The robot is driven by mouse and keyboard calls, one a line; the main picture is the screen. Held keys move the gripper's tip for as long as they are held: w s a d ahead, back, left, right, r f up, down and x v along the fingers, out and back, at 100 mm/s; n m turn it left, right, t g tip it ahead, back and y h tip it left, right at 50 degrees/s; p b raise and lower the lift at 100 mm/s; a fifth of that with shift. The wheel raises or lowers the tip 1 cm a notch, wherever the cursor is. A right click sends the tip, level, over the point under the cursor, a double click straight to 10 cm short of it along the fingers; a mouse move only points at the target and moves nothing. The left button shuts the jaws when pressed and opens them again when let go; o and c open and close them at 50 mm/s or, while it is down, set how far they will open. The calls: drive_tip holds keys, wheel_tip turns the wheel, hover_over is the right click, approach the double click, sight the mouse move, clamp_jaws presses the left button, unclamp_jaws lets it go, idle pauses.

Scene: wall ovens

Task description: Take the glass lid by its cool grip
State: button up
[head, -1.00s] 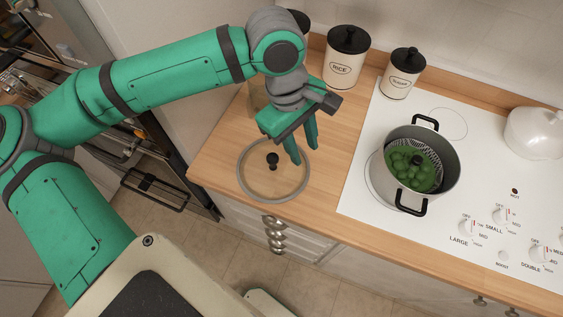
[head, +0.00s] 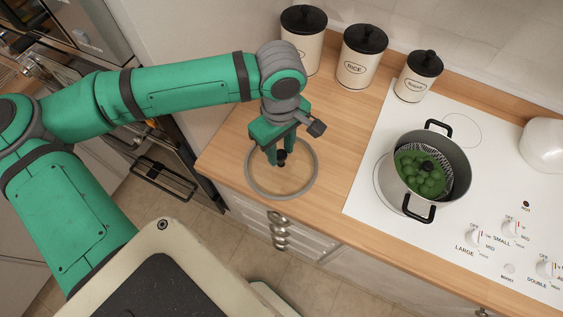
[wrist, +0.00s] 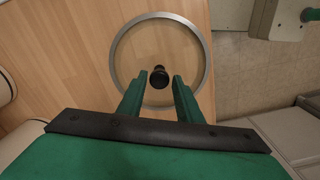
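The glass lid (head: 312,178) lies flat on the wooden counter, clear with a grey metal rim and a black knob (head: 282,156) at its middle. The lid also shows in the wrist view (wrist: 205,58), with its black knob (wrist: 159,77) upright. My gripper (head: 278,160) is over the lid, pointing down. In the wrist view my gripper (wrist: 160,80) is open, its two green fingers on either side of the knob, with gaps left between. Whether the fingertips are level with the knob is hard to tell.
A pot (head: 455,155) of green vegetables stands on the white cooktop (head: 375,208) to the right. Several cream canisters, among them the rice canister (head: 358,70), line the back. The counter's front edge is close to the lid.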

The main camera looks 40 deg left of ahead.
sight(281, 153)
drive_tip(key=shift+d+f, duration=0.1)
drive_tip(key=shift+f, duration=1.55)
clamp_jaws()
drive_tip(key=shift+r, duration=0.1)
